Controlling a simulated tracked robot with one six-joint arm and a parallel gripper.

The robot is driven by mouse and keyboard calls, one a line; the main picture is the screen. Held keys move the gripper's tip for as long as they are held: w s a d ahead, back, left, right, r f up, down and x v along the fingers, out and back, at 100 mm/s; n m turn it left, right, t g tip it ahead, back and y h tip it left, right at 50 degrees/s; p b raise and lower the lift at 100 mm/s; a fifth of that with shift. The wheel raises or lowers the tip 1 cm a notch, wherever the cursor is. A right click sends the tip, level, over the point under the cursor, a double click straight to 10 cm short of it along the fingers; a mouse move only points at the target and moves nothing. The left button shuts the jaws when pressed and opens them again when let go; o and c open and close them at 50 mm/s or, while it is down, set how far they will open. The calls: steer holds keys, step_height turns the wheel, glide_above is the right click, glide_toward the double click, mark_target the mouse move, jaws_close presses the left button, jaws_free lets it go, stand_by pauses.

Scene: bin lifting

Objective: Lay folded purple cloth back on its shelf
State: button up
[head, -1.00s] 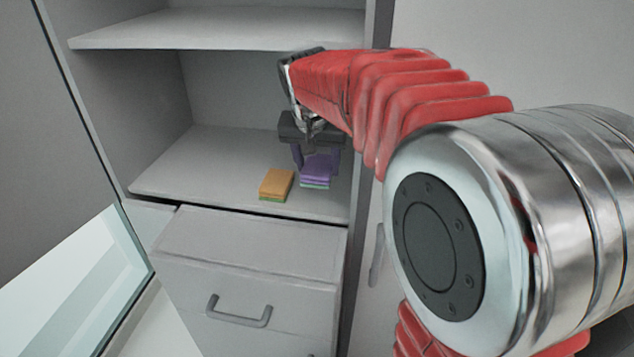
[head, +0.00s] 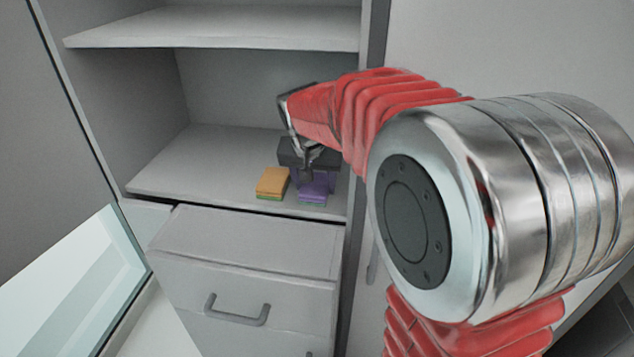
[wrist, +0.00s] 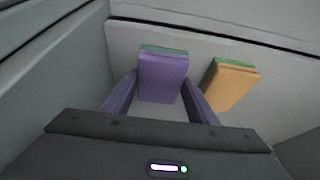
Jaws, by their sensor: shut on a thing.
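The folded purple cloth (head: 313,194) is a small block with a thin green layer, low over the front right of the cabinet shelf (head: 225,196). My gripper (head: 311,180) is above it and shut on it. In the wrist view the purple cloth (wrist: 163,76) shows between the two purple fingers of my gripper (wrist: 160,92). The cloth looks to be at the shelf surface, but I cannot tell whether it touches. My gripper hides part of the cloth in the head view.
An orange block with a green layer (head: 272,183) lies just left of the purple cloth. It also shows in the wrist view (wrist: 231,86). A second shelf (head: 215,27) is above. A drawer (head: 245,290) is below. The shelf's left part is clear.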

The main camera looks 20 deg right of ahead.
steer(key=o, duration=0.9)
steer(key=v, duration=1.2)
